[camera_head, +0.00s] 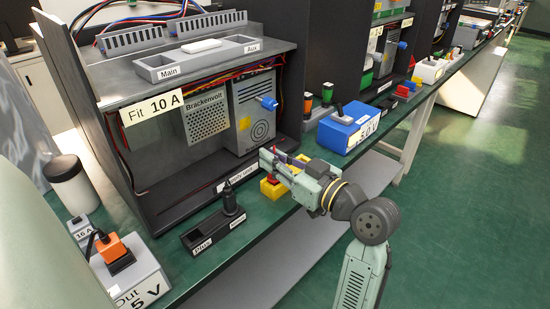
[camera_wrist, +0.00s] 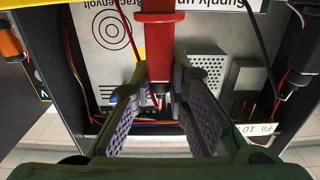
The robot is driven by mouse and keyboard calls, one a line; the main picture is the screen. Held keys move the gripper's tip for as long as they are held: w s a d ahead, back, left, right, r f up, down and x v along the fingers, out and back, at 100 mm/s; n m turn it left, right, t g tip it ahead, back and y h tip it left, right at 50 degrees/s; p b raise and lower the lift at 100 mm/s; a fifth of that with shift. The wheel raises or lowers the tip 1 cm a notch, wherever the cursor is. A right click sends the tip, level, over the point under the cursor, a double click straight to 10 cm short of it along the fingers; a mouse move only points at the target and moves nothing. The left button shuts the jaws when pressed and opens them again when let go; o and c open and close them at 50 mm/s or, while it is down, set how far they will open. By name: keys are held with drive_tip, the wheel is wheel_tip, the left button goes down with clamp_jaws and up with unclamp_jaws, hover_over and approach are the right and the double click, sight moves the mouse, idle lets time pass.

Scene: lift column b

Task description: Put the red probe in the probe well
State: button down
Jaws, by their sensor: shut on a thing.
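The red probe (camera_wrist: 160,45) is between my gripper's fingers in the wrist view, with its narrow lower end near the fingertips. My gripper (camera_wrist: 162,98) is shut on it. In the head view my gripper (camera_head: 274,165) is at the bench's front edge, by a yellow block (camera_head: 273,189); the red probe (camera_head: 271,178) shows only in part there. I cannot tell whether the probe touches the block. A black two-part holder (camera_head: 212,226), apparently with the probe well, lies to the left. A black probe (camera_head: 230,200) stands upright in its right part; its labels are hard to read.
The open-fronted cabinet with the Brackenvolt supply unit (camera_head: 251,112) stands behind my gripper. A blue box (camera_head: 347,128) is to the right. A grey box with an orange plug (camera_head: 130,275) and a dark-lidded jar (camera_head: 72,184) are at the left.

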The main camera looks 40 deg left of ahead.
drive_tip(key=shift+f, duration=0.3)
drive_tip(key=c, duration=1.5)
unclamp_jaws()
drive_tip(key=shift+d, duration=0.1)
drive_tip(key=d, duration=0.8)
drive_tip(key=s+d, duration=0.1)
drive_tip(key=d, duration=0.2)
drive_tip(key=shift+d, duration=0.4)
